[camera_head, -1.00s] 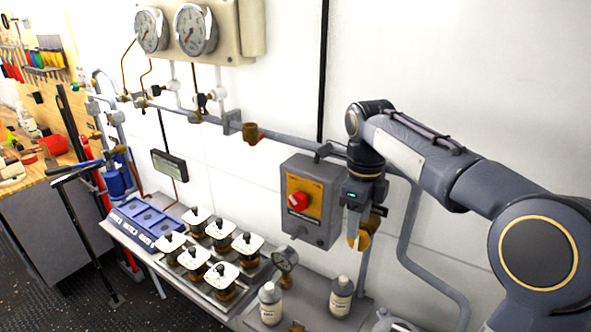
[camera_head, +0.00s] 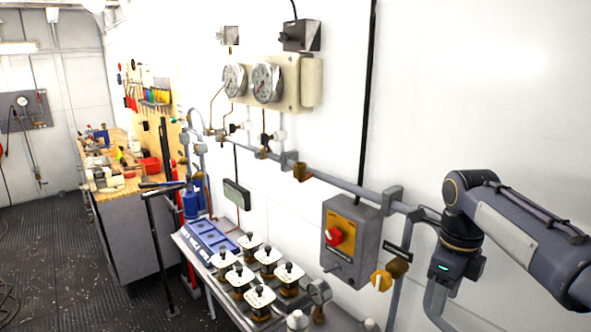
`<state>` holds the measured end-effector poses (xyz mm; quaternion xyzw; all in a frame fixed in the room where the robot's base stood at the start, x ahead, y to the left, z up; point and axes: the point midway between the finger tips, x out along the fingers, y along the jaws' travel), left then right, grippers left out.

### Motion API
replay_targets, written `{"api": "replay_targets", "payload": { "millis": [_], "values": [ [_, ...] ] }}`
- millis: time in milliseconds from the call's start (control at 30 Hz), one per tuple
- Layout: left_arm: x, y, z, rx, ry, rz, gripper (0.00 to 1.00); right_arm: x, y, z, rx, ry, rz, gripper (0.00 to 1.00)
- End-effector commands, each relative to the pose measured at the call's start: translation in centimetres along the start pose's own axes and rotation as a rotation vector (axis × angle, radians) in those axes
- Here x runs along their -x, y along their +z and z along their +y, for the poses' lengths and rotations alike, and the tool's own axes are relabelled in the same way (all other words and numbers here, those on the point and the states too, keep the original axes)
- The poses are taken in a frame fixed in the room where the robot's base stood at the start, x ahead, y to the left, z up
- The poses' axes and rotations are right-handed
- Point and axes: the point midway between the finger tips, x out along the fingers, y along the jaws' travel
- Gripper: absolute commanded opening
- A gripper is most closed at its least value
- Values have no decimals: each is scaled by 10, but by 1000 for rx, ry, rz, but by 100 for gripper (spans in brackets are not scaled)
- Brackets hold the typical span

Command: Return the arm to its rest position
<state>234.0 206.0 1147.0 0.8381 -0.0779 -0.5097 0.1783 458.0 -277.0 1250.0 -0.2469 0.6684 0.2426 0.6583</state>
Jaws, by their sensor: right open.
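My right arm comes in from the right, and its right gripper (camera_head: 447,277) hangs downward in front of the white wall. Its fingers are small and partly lost against the grey pipe behind, but it shows no object in it and is open. It is apart from the grey switch box (camera_head: 351,240) with the red knob (camera_head: 333,236), which is on its left. My left gripper is not in view.
Two gauges (camera_head: 266,82) hang on the wall above pipework. A wooden workbench (camera_head: 108,180) with tools stands at the left. The dark floor (camera_head: 45,240) at far left is mostly clear.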

Motion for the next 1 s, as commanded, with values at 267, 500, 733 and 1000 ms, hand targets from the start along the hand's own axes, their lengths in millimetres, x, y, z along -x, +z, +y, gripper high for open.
{"api": "replay_targets", "payload": {
  "millis": [267,500,733,1000],
  "values": [
    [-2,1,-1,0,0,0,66,-4,-11,7,126,7,-39,45],
    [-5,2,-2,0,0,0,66,-10,-26,20,322,5,-101,45],
    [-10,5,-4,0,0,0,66,-23,-50,45,649,-33,-200,45],
    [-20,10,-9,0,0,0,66,-61,-91,109,1312,-242,-347,45]
  ]
}}
